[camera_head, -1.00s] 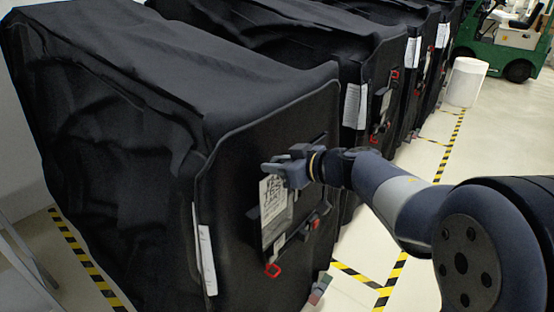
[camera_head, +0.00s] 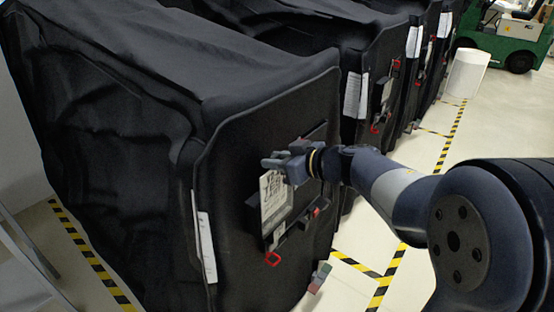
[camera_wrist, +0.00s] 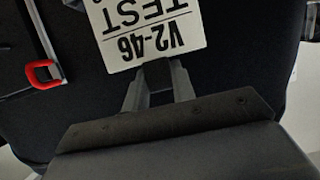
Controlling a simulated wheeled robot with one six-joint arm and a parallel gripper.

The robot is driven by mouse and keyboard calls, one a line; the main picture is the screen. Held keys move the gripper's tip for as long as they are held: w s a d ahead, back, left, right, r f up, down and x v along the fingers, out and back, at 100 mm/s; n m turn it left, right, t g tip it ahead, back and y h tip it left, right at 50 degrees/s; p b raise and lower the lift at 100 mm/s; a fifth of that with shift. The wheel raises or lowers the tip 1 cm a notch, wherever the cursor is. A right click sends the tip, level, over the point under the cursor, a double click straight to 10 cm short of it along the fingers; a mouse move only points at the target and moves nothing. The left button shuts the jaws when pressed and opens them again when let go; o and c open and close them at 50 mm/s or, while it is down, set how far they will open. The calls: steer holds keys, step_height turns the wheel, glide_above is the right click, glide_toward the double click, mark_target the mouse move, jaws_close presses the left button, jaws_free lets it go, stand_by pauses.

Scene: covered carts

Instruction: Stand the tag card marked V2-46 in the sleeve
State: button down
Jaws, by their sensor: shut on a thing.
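The white tag card (camera_wrist: 147,32) reads V2-46 and TEST, upside down in the wrist view. My gripper (camera_wrist: 160,72) is shut on the edge of the card beside the V2-46 line. In the head view the card (camera_head: 274,200) hangs below my gripper (camera_head: 273,166), close in front of the black cover of the nearest cart. A dark holder with a narrow ledge (camera_head: 305,222) sits on that cover beside the card. I cannot tell whether the card's lower edge is inside a sleeve or only in front of it.
A red ring (camera_head: 272,258) hangs below the card, and a red clip (camera_wrist: 43,74) shows in the wrist view. A white paper strip (camera_head: 206,247) is on the cover's left edge. More covered carts (camera_head: 375,50) stand behind. Floor with striped tape (camera_head: 385,285) is open at right.

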steer(key=shift+f, duration=0.3)
steer(key=shift+f+b, duration=0.35)
steer(key=shift+f, duration=0.45)
steer(key=c, duration=1.1)
jaws_free()
steer(key=p+v, duration=0.1)
steer(key=v, duration=1)
steer(key=shift+p, duration=0.35)
steer(key=shift+a+f, duration=0.15)
